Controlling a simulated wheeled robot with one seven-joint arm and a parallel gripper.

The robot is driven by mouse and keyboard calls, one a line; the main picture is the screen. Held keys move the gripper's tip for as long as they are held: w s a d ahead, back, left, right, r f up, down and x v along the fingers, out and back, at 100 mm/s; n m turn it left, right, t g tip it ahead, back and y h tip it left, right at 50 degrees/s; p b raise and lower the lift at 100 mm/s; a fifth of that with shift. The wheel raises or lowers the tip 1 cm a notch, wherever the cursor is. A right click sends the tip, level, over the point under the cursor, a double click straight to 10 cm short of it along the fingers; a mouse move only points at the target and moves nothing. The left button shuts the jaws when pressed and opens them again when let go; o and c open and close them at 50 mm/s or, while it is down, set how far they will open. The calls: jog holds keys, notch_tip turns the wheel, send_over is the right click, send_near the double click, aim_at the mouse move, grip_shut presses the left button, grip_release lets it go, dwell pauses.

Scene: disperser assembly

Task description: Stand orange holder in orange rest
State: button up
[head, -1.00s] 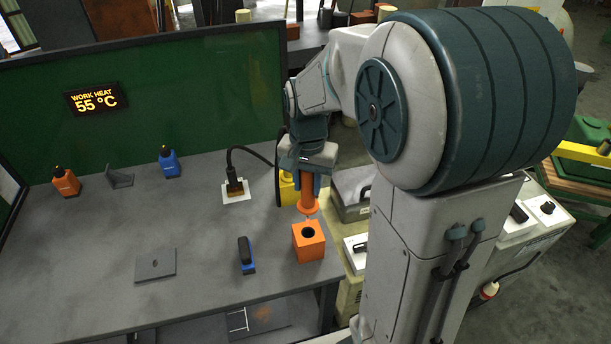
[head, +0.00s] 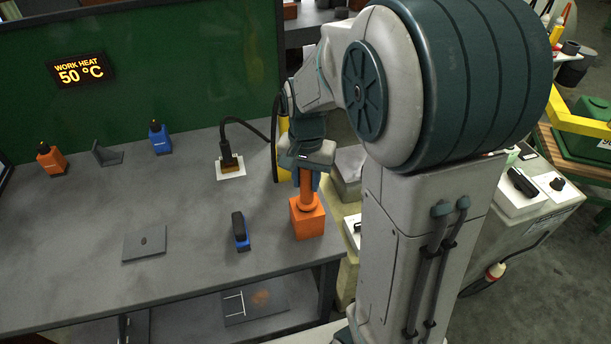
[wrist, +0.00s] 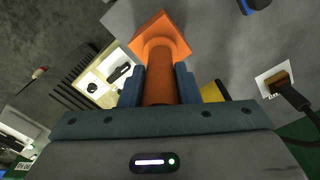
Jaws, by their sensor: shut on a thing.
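The orange rest (head: 308,222) is an orange block near the front right edge of the bench. The orange holder (head: 306,192) stands upright over it, its flange down at the block's top, so the hole is hidden. In the wrist view the holder (wrist: 159,78) runs from between my fingers to the orange rest (wrist: 163,27). My gripper (head: 306,174) is shut on the upper part of the holder. In the wrist view, blue fingers of my gripper (wrist: 159,86) flank the holder on both sides. How deep the holder's lower end sits cannot be seen.
A blue-and-black tool (head: 240,231) stands left of the rest. A black cabled tool on a white pad (head: 230,167) stands behind. The screen (head: 80,70) reads 50 °C.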

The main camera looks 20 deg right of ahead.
jog(key=shift+f, duration=0.45)
jog(key=o, duration=1)
jog(key=shift+o, duration=0.2)
jog(key=shift+r, duration=0.1)
notch_tip(320, 180, up, 14)
jog(key=shift+f, duration=0.15)
jog(key=s+f+n+t, duration=0.1)
jog(key=s+f+n, duration=0.2)
jog(key=s, duration=0.4)
jog(key=s+f+n+t, duration=0.1)
jog(key=s+f+n, duration=0.2)
jog(key=s, duration=0.3)
jog(key=shift+s+f+n+t, duration=0.3)
jog(key=shift+s+f+t, duration=0.1)
jog(key=shift+f, duration=0.1)
